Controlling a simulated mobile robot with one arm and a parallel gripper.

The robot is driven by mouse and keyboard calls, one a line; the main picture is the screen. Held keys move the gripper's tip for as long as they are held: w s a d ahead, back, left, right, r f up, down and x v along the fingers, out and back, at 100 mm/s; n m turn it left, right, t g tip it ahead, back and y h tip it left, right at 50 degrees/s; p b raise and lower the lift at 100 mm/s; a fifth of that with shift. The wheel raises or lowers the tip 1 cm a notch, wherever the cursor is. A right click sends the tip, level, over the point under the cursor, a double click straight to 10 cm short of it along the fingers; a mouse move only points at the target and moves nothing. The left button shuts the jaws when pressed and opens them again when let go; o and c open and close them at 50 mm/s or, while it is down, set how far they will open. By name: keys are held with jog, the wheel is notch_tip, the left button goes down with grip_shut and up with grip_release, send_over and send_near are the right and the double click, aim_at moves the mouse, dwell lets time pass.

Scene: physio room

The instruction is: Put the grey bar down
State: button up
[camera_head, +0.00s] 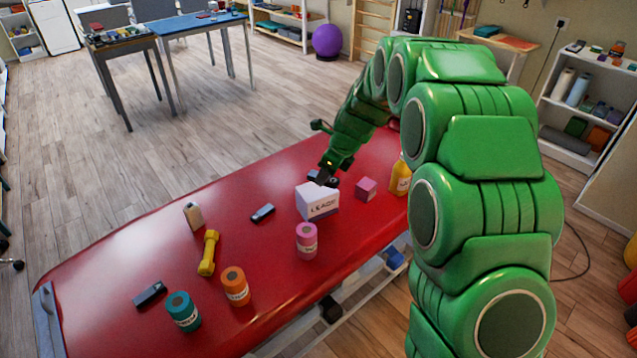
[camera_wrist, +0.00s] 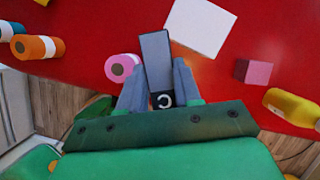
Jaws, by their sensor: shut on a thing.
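The grey bar (camera_wrist: 156,47) is a plain oblong block. In the wrist view it sits between the two fingers of my gripper (camera_wrist: 158,80), which is shut on it, and its far end points toward the white box (camera_wrist: 200,24). In the head view my gripper (camera_head: 323,177) is low over the red treatment couch (camera_head: 110,248), just behind the white box (camera_head: 317,201). The bar is hard to make out there, partly hidden by the gripper and box. I cannot tell whether it touches the couch.
A pink cube (camera_head: 366,188) and yellow bottle (camera_head: 401,176) stand right of the box. A pink roll (camera_head: 306,240) stands in front. A dark bar (camera_head: 262,212), yellow dumbbell (camera_head: 208,253), orange roll (camera_head: 235,286) and teal roll (camera_head: 183,311) are left.

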jog(key=w+a+f, duration=0.1)
jog(key=w+f, duration=0.1)
jog(key=w, duration=0.3)
send_near(315, 188)
jog(key=shift+s+a+f, duration=0.2)
jog(key=shift+a+f, duration=0.05)
jog(key=shift+a, duration=0.25)
jog(key=shift+s+a+f, duration=0.2)
jog(key=shift+a, duration=0.3)
jog(key=shift+w+a+f, duration=0.2)
jog(key=shift+w+f, duration=0.65)
jog(key=shift+f, duration=1.55)
jog(key=shift+f, duration=0.1)
jog(key=o, duration=1)
jog(key=shift+o, duration=0.2)
